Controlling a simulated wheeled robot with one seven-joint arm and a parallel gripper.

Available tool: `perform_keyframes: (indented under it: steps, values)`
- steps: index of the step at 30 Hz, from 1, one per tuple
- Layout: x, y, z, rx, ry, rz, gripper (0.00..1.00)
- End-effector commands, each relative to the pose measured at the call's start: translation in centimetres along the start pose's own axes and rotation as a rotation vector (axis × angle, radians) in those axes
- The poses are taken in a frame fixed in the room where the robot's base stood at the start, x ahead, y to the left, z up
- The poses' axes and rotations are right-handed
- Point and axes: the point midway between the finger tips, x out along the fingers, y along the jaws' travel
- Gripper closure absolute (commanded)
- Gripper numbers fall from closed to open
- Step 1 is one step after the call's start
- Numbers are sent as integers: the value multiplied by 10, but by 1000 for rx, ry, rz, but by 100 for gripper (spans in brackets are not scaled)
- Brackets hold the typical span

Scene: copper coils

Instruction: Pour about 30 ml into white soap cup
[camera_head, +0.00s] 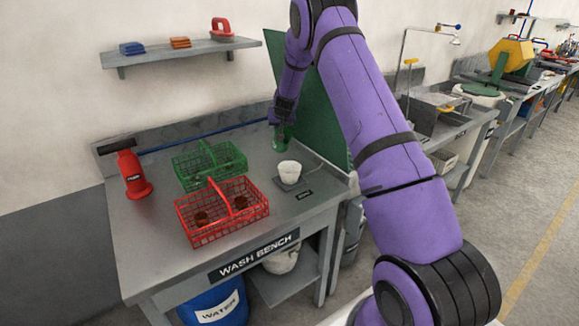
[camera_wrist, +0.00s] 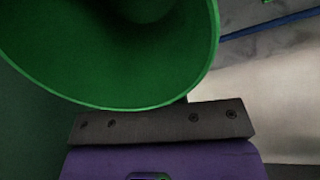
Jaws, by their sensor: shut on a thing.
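The white cup (camera_head: 289,172) stands upright on a small grey plate (camera_head: 290,185) on the right side of the wash bench. My gripper (camera_head: 282,122) is shut on a green vessel (camera_head: 278,139) and holds it up behind and slightly left of the white cup. The two are apart. In the wrist view the green vessel (camera_wrist: 60,75) fills the top left, its wide round mouth facing the camera and its inside dark. I cannot tell how much liquid it holds. No stream shows. The inside of the white cup is too small to read.
A green wire basket (camera_head: 208,163) and a red wire basket (camera_head: 222,212) with brown items stand left of the cup. A red container (camera_head: 132,174) stands at the far left. A green panel (camera_head: 308,95) rises behind my arm. The bench (camera_head: 150,235) is bare at front left.

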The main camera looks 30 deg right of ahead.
Motion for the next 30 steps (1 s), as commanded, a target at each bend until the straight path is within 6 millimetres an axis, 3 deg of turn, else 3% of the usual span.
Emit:
perform_keyframes:
  steps: [30]
  values:
    - [98,9,29,30,-476,64,100]
